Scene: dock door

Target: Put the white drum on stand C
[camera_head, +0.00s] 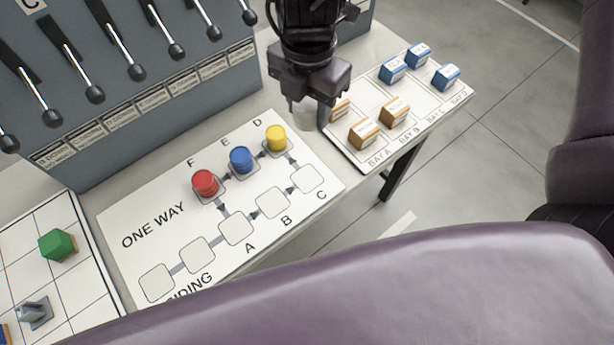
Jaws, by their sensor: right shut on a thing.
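My right gripper (305,101) reaches down from the top and is shut on a pale, whitish thing, the white drum (303,117), only partly visible below the fingers. It is above the gap between the white ONE WAY board (130,215) and the bay tray. Stand C (308,179) is an empty pale square at the board's right end, below the gripper in the picture. A yellow drum (276,139) is on stand D, a blue drum (241,160) on stand E and a red drum (205,183) on stand F. My left gripper is not in view.
Stand B (272,202) and stand A (236,229) are empty. The bay tray (440,101) at right holds several orange and blue boxes. A lever panel (150,100) stands behind the board. A green block (58,244) sits on a grid board at left.

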